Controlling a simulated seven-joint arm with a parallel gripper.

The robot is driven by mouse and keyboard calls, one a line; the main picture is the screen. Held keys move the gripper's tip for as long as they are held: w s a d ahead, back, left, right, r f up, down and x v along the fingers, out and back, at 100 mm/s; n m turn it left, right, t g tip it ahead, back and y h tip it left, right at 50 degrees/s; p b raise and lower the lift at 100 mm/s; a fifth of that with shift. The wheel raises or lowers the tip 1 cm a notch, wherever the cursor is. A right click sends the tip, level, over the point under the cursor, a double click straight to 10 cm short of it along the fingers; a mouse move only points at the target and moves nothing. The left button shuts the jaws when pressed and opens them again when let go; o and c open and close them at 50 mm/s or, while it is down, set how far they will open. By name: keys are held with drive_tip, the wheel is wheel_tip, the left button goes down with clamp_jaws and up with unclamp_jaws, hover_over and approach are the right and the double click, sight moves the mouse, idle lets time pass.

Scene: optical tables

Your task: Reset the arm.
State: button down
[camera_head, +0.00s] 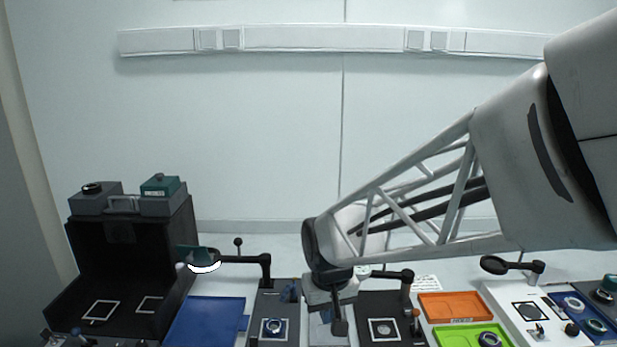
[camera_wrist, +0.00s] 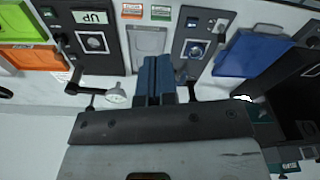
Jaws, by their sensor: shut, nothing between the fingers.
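My gripper (camera_wrist: 155,80) shows in the wrist view with its two blue fingers pressed together and nothing between them. It is above the bench, in front of a pale grey panel (camera_wrist: 148,40) between two dark stations. In the head view my arm reaches in from the right and its end hangs low over the middle of the bench. The fingertips cannot be made out clearly there.
Dark stations (camera_head: 384,329) (camera_head: 262,303) with lever arms flank my gripper. A blue tray (camera_head: 205,322), an open black box (camera_head: 125,250), an orange tray (camera_head: 455,306) and a green tray (camera_head: 462,335) stand farther out.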

drive_tip(key=s+d+r+m, duration=0.1)
drive_tip(key=s+d+r, duration=0.2)
drive_tip(key=s+d, duration=0.4)
drive_tip(key=s+d+r+m+t, duration=0.1)
drive_tip(key=s+d+r+m, duration=0.1)
drive_tip(key=s+d, duration=0.5)
drive_tip(key=s+r, duration=0.1)
drive_tip(key=s, duration=0.2)
drive_tip(key=shift+s+d+r, duration=0.25)
drive_tip(key=shift+d+r, duration=0.15)
